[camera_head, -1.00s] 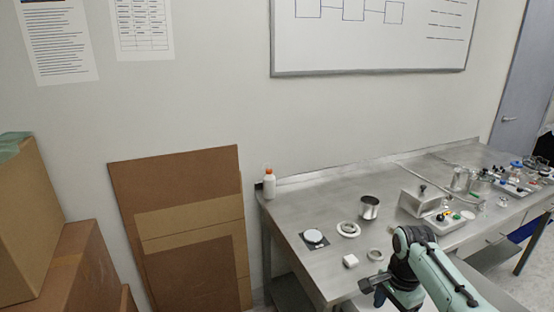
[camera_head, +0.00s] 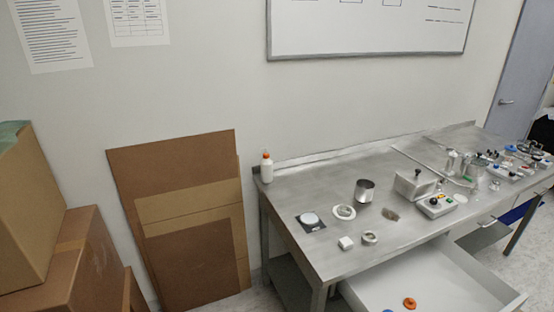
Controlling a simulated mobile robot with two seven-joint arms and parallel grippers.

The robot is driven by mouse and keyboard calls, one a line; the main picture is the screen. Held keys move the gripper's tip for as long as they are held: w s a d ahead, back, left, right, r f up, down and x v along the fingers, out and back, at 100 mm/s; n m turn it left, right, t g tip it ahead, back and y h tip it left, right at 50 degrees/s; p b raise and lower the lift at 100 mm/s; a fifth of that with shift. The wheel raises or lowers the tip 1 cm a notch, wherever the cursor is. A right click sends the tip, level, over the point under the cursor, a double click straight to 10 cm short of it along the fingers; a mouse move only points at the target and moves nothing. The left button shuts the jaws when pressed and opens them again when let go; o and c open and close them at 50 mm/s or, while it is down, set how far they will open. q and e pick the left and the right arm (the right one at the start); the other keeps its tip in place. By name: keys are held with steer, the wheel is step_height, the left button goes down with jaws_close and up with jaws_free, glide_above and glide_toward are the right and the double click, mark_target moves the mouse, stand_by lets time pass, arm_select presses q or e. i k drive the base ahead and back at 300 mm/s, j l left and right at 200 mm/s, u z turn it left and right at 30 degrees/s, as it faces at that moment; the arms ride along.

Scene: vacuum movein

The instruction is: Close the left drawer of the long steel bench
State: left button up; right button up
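The long steel bench (camera_head: 325,205) runs from the middle of the view to the back right. Its left drawer (camera_head: 440,280) is pulled out toward the lower right. The drawer is white inside, and its front panel lies partly at the lower right edge. An orange ring-like item (camera_head: 409,303) lies in the drawer. Neither gripper shows in the view now, so their state is hidden.
On the bench stand a white bottle (camera_head: 266,167), a metal cup (camera_head: 364,190), a small control box (camera_head: 436,206) and several small parts. Cardboard boxes (camera_head: 75,255) and leaning brown panels (camera_head: 185,220) stand at the left. Floor shows at the right.

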mark_target(440, 275)
steer(key=l+z, duration=0.15)
steer(key=z, duration=0.3)
steer(key=l+z, duration=0.1)
steer(key=z, duration=0.3)
steer(key=l+z, duration=0.1)
steer(key=z, duration=0.35)
steer(key=i+z, duration=0.15)
steer(key=z, duration=0.3)
